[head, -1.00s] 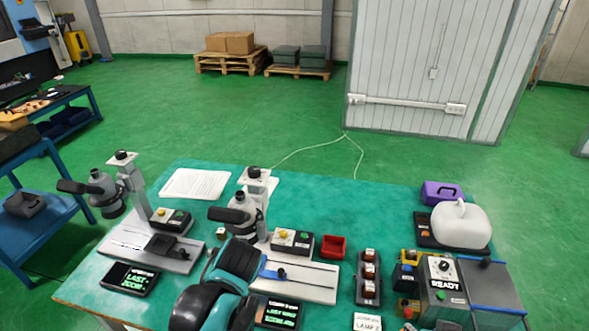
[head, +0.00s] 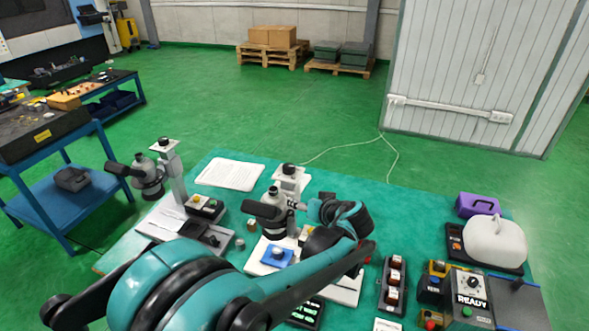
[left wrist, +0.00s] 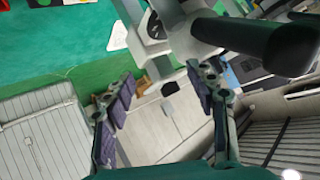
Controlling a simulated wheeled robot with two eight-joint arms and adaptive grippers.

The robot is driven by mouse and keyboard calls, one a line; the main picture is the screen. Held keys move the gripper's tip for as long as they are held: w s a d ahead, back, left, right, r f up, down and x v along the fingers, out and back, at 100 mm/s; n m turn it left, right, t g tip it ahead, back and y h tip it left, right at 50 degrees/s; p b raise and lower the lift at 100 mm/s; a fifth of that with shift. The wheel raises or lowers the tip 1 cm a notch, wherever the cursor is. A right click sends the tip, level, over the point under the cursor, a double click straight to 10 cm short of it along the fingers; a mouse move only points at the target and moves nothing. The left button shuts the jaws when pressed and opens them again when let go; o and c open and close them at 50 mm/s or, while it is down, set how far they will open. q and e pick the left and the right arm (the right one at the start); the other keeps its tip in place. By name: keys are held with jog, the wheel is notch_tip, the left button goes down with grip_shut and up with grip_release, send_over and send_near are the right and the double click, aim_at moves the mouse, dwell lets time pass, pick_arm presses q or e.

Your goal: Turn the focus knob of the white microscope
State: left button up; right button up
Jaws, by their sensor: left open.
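Two microscopes with white stands and grey heads stand on the green table; the left microscope (head: 148,176) is away from my arm. The middle microscope (head: 273,212) stands beside my left wrist, with a black knob (head: 289,169) on top of its column. My left arm reaches across the front to this microscope's right side. In the left wrist view my left gripper (left wrist: 162,74) is open and empty, its two dark-padded fingers wide apart. A pale microscope part (left wrist: 151,35) and a black cylindrical part (left wrist: 275,46) show just beyond the fingers. I see no contact. My right gripper is not in view.
The table behind the middle microscope is mostly clear.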

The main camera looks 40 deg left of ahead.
aim_at(293, 172)
pick_arm(q)
jog(key=w+a+n+y, duration=0.4)
jog(key=w, duration=0.1)
jog(key=w+a+n+g+y, duration=0.1)
jog(key=w+n+y, duration=0.1)
jog(key=w+y, duration=0.1)
jog(key=shift+a+r, duration=0.1)
jog(key=shift+a, duration=0.3)
jog(key=shift+n, duration=0.3)
jog(key=x, duration=0.7)
jog(key=shift+w+a+r+b, duration=0.1)
jog(key=shift+a+b, duration=0.3)
jog(key=c, duration=1.2)
